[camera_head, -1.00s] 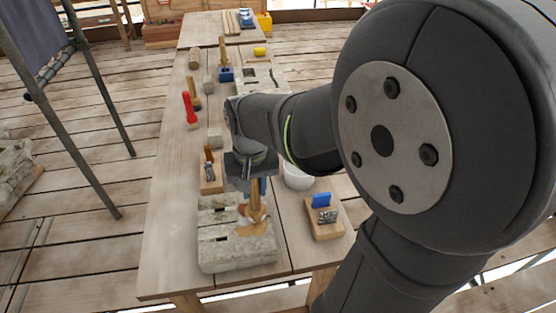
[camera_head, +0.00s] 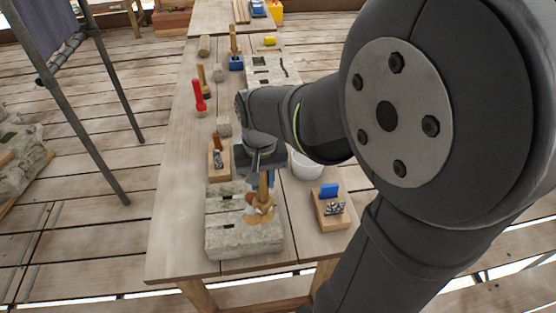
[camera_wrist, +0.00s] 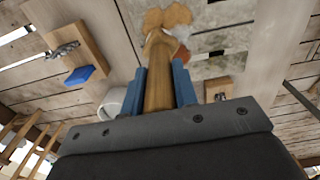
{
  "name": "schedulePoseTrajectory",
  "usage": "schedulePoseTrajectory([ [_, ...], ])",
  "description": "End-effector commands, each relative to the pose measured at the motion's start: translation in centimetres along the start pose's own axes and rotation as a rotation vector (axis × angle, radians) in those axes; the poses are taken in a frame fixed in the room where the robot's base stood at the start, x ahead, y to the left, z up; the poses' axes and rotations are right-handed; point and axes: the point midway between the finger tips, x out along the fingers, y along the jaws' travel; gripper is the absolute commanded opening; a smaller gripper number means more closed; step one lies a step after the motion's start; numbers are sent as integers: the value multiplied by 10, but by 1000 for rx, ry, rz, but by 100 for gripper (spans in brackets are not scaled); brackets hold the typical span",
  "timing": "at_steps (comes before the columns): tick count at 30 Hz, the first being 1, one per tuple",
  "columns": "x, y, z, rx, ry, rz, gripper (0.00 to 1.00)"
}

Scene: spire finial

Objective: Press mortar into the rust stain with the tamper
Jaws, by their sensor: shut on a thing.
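My gripper (camera_head: 263,178) is over the front stone block (camera_head: 238,243). In the wrist view its two blue fingers (camera_wrist: 160,72) are shut on the wooden handle of the tamper (camera_wrist: 158,92). The tamper (camera_head: 261,216) points down, with a pale wooden, lobed head at or just above the block's top. I cannot tell whether it touches. A reddish-brown rust stain (camera_wrist: 181,56) shows beside the handle in the wrist view, partly hidden by the tamper. It also shows just left of the tamper in the head view (camera_head: 249,198). I cannot make out mortar with certainty.
A wooden block with a blue piece and a metal part (camera_head: 330,206) stands to the right. A white bucket (camera_head: 306,167) is behind my gripper. A wooden stand with a tool (camera_head: 218,160) is to the left. The table's left strip is clear.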

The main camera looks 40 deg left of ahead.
Motion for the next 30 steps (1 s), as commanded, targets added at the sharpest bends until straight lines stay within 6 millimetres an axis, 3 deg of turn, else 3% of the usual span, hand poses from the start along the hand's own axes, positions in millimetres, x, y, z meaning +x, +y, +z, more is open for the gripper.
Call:
schedulePoseTrajectory([
  [30,3,0,-10,0,0,0,0],
])
